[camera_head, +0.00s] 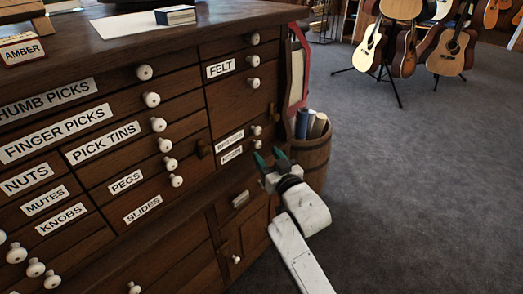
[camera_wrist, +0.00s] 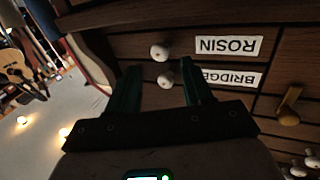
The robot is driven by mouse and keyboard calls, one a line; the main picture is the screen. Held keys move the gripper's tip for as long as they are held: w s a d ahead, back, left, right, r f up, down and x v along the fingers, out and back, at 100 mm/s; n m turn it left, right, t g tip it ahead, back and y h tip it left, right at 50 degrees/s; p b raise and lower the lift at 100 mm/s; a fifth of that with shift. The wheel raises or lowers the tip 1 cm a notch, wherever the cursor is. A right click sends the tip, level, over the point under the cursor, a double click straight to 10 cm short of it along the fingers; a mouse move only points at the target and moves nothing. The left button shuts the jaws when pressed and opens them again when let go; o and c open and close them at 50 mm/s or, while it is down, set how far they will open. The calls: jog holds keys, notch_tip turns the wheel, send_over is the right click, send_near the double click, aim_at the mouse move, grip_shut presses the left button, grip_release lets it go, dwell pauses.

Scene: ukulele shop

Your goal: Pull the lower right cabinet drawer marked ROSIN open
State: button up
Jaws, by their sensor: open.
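The ROSIN drawer (camera_wrist: 228,46) shows in the wrist view, which is turned upside down. Its white knob (camera_wrist: 160,51) is beside the label. The drawer marked BRIDGE (camera_wrist: 231,78), with its own white knob (camera_wrist: 166,80), is next to it. In the head view the lower small drawer label (camera_head: 231,155) is too small to read; its knob (camera_head: 256,144) is on the right. My gripper (camera_head: 270,156) is open and empty, with green fingers just below and right of that knob. In the wrist view the fingers (camera_wrist: 160,72) flank the knobs; no contact is visible. The drawer looks shut.
A wooden barrel (camera_head: 314,160) with rolled papers stands right of the cabinet. A lower cabinet door (camera_head: 254,228) is below the drawers. Guitars (camera_head: 452,52) stand at the back right. The grey carpet (camera_head: 430,170) is clear.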

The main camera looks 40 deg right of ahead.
aim_at(259, 146)
jog(key=shift+b+x, duration=0.35)
jog(key=shift+x, duration=1.85)
grip_shut()
